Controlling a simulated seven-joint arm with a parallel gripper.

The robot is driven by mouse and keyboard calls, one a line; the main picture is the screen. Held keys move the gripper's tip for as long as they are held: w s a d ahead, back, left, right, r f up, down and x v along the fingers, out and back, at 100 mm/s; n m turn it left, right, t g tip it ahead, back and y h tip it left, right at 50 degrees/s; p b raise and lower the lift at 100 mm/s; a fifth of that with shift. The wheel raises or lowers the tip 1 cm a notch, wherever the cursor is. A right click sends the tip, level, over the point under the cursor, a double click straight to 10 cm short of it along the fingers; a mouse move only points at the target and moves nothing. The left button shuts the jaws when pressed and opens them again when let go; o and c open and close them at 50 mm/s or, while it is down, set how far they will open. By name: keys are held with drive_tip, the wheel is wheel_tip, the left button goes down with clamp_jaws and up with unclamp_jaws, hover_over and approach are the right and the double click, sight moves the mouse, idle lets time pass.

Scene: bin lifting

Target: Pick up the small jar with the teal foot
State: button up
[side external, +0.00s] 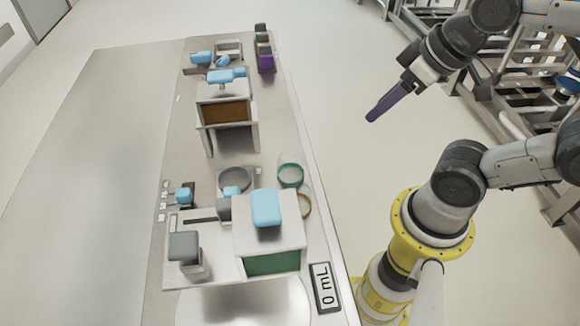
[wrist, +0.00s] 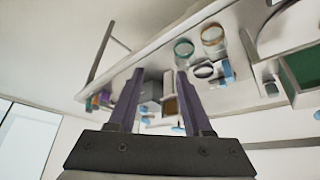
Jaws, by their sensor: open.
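The small clear jar with the teal foot (side external: 290,173) stands near the right edge of the bench, about halfway along. It also shows in the wrist view (wrist: 184,49), above and just right of my right fingertip in the picture. A similar clear jar with an orange-brown foot (side external: 304,206) stands close beside it; in the wrist view it is to the right (wrist: 213,37). My gripper (side external: 374,116) has long purple fingers and hangs in the air off the bench's right side, well apart from the jar. In the wrist view my gripper (wrist: 160,72) is open and empty.
A white box with a blue top piece and green panel (side external: 272,263) stands near the jars. A grey round dish (side external: 235,179) is left of them. A brown-fronted stand (side external: 226,112) is farther back. A 0 mL display (side external: 325,287) lies at the near edge. The bench's left side is clear.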

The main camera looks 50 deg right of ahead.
drive_tip(key=o, duration=0.8)
drive_tip(key=m+g, duration=0.5)
drive_tip(key=m, duration=1.4)
hover_over(292, 153)
wheel_tip(292, 153, down, 4)
drive_tip(key=shift+g, duration=0.3)
wheel_tip(292, 153, down, 9)
drive_tip(key=shift+r, duration=0.1)
drive_tip(key=shift+s+a+f, duration=0.1)
drive_tip(key=shift+a+f, duration=0.05)
drive_tip(key=shift+f, duration=1.35)
drive_tip(key=shift+a+f, duration=0.1)
drive_tip(key=shift+f, duration=1.4)
